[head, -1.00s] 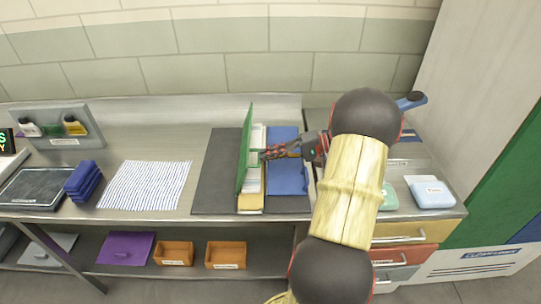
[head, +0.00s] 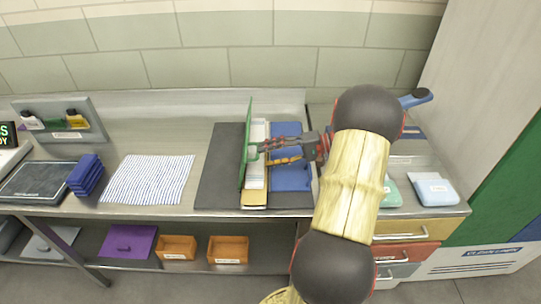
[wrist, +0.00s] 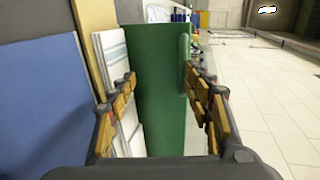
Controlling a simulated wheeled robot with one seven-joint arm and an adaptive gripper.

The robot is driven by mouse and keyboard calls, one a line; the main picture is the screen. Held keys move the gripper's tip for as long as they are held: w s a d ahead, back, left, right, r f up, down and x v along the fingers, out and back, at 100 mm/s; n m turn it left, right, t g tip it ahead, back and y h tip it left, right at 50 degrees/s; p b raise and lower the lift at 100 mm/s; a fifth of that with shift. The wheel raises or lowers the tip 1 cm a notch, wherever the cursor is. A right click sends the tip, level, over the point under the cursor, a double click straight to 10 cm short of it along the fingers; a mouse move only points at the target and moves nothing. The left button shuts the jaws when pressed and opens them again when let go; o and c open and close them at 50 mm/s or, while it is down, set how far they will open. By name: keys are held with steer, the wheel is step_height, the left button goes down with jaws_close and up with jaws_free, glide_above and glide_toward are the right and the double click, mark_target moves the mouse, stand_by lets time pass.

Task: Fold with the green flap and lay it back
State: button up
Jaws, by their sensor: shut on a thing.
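The green flap (head: 246,150) stands nearly upright, edge-on in the head view, along the left side of a strip of white folded cloths (head: 256,170). In the wrist view the green flap (wrist: 160,85) rises between my fingers, with a raised green grip (wrist: 185,62) on its right face. My gripper (head: 257,152) reaches in from the right and is shut on the green flap. The fingertips (wrist: 160,85) show on both sides of it; the exact contact is hard to see. A blue panel (head: 290,178) lies flat to the right, under my gripper.
A dark mat (head: 217,185) lies under and left of the flap. A striped cloth (head: 148,180) and blue stack (head: 84,175) lie farther left. A drawer unit (head: 415,228) stands at right, with a light-blue pouch (head: 433,190) on top. Bare counter shows behind the mat.

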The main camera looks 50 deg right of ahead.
steer(key=shift+s+a+f, duration=0.1)
steer(key=shift+a+f, duration=0.05)
steer(key=shift+f, duration=0.3)
steer(key=shift+c, duration=0.2)
steer(key=v, duration=1.2)
steer(key=shift+r, duration=0.4)
steer(key=shift+c, duration=0.2)
steer(key=shift+c, duration=0.4)
